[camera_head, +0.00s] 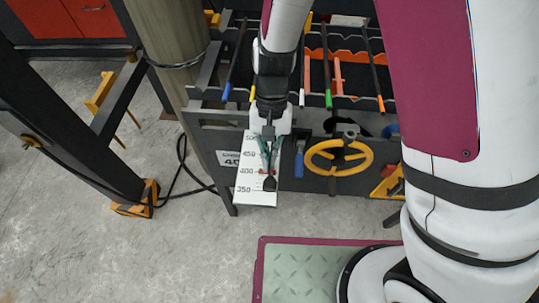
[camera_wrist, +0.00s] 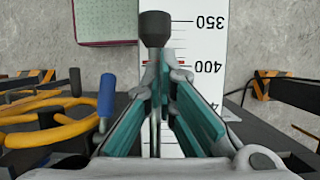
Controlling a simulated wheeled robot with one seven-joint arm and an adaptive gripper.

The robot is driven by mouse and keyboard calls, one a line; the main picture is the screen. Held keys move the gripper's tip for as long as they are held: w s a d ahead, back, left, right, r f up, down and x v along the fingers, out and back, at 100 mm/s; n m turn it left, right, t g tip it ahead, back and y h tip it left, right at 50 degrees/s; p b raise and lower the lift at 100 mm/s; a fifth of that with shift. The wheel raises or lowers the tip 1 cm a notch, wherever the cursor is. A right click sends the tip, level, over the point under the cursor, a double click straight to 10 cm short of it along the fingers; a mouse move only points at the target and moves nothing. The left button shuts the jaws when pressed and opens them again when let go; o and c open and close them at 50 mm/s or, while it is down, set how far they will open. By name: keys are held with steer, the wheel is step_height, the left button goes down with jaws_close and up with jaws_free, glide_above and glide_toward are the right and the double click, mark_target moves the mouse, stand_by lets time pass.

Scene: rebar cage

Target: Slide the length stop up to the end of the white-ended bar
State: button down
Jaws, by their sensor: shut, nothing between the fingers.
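The length stop appears as a black knob (camera_head: 269,184) on a stem over the white scale plate (camera_head: 257,196). A red mark beside it lies close to the 400 line. In the wrist view the knob (camera_wrist: 155,28) stands just beyond my fingertips. My gripper (camera_head: 268,170) is over the plate, close behind the knob; its fingertips (camera_wrist: 162,63) are together with nothing between them. Whether they touch the stem I cannot tell. The white-ended bar (camera_head: 301,97) lies in the rack, right of my wrist. Its far part is partly hidden by my arm.
Bars with blue (camera_head: 227,92), green (camera_head: 328,101) and orange (camera_head: 380,104) ends lie in the same rack. A yellow handwheel (camera_head: 338,157) and a blue handle (camera_head: 299,164) are right of the plate. A wooden post (camera_head: 170,50) stands left.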

mark_target(267, 185)
steer(key=s+p, duration=0.2)
steer(key=s, duration=0.3)
steer(key=shift+r, duration=0.1)
